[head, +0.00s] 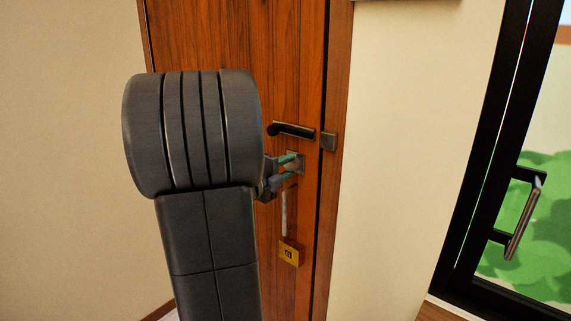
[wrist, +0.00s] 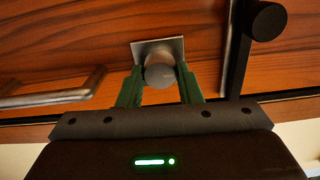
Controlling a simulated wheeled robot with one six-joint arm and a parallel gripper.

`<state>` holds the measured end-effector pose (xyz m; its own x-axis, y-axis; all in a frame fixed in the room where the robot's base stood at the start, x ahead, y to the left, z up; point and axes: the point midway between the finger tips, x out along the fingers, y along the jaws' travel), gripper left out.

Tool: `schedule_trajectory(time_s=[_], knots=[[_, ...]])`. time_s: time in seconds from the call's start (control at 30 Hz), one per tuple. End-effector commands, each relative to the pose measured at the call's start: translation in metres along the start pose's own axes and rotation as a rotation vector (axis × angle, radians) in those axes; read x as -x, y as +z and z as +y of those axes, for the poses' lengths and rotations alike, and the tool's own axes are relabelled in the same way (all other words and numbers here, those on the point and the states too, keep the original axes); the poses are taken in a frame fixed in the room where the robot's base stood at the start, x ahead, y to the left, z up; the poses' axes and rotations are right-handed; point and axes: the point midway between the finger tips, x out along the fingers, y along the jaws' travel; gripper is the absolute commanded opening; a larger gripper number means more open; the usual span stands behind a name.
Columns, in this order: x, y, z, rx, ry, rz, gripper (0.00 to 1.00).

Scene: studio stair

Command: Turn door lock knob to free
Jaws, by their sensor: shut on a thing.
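The lock knob (wrist: 160,74) is a round grey metal knob on a square metal plate (wrist: 172,47), fixed to the brown wooden door (head: 240,50). My gripper (head: 281,167) has green fingers. In the wrist view my gripper (wrist: 160,82) has one finger on each side of the knob and is shut on it. I see no marking that tells the lock's position.
The bar also shows at left in the wrist view (wrist: 60,95). A black-framed glass door with a pull handle (head: 522,220) stands at right. Cream wall (head: 410,150) lies between.

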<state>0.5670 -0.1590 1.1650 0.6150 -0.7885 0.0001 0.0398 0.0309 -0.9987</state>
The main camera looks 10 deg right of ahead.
Motion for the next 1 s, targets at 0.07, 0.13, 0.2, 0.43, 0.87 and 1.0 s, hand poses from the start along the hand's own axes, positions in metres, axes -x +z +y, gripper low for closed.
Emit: schedule_trajectory(time_s=[0.07, 0.13, 0.2, 0.43, 0.87, 1.0], knots=[[0.0001, 0.0001, -0.0007, 0.025, 0.001, 0.000, 0.09], [0.0001, 0.0001, -0.0004, 0.042, 0.001, 0.000, 0.09], [0.0001, 0.0001, -0.0001, 0.053, 0.001, 0.000, 0.09], [0.0001, 0.0001, 0.0006, 0.068, 0.001, 0.000, 0.09], [0.0001, 0.0001, 0.0005, 0.067, 0.001, 0.000, 0.54], [0.0000, 0.0001, 0.0003, 0.066, 0.000, 0.000, 0.54]])
